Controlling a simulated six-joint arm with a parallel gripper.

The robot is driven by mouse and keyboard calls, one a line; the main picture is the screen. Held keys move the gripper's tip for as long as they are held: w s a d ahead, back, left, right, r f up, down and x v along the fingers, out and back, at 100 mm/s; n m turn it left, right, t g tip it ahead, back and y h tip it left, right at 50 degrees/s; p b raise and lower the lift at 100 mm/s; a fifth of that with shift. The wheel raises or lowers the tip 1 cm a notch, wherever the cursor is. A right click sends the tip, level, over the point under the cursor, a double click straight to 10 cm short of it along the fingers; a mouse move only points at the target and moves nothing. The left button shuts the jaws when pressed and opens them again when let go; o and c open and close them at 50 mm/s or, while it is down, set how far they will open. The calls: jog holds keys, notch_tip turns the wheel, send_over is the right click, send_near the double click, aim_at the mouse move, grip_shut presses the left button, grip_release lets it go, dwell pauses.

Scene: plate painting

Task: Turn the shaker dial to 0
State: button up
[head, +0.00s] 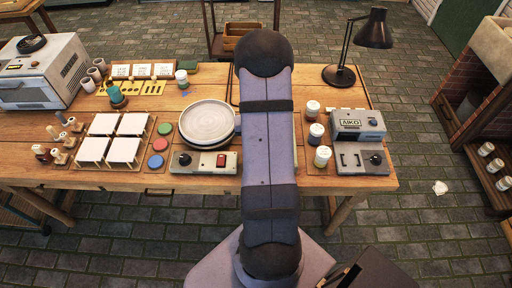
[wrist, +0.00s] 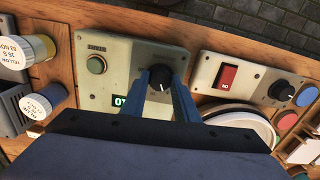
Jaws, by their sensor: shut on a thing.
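In the wrist view, a black dial (wrist: 160,77) stands on a grey-green control panel (wrist: 115,62). My gripper (wrist: 163,88) has its two blue fingers on either side of the dial and is shut on it. The panel has a green button (wrist: 96,65) and a lit green display (wrist: 120,101). The display begins with 0; the rest is partly hidden by my gripper. The panel's label is too small to read. In the head view my arm hides this panel and my gripper. Another black dial (head: 376,159) is on the grey AIKO unit (head: 352,122).
Left of the held dial, in the wrist view, are paint jars (wrist: 38,103). Right of it is a panel with a red switch (wrist: 228,77) and another dial (wrist: 281,91). In the head view, a round plate (head: 207,120) and a lamp (head: 372,30) flank my arm.

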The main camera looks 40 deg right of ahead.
jog(key=n, duration=0.5)
jog(key=shift+n, duration=0.3)
jog(key=n, duration=0.5)
dwell(0.4)
jog(key=o, duration=1.1)
jog(key=shift+c, duration=0.2)
jog(key=shift+r, duration=0.1)
jog(key=shift+r+b, duration=0.75)
jog(key=shift+r, duration=2.85)
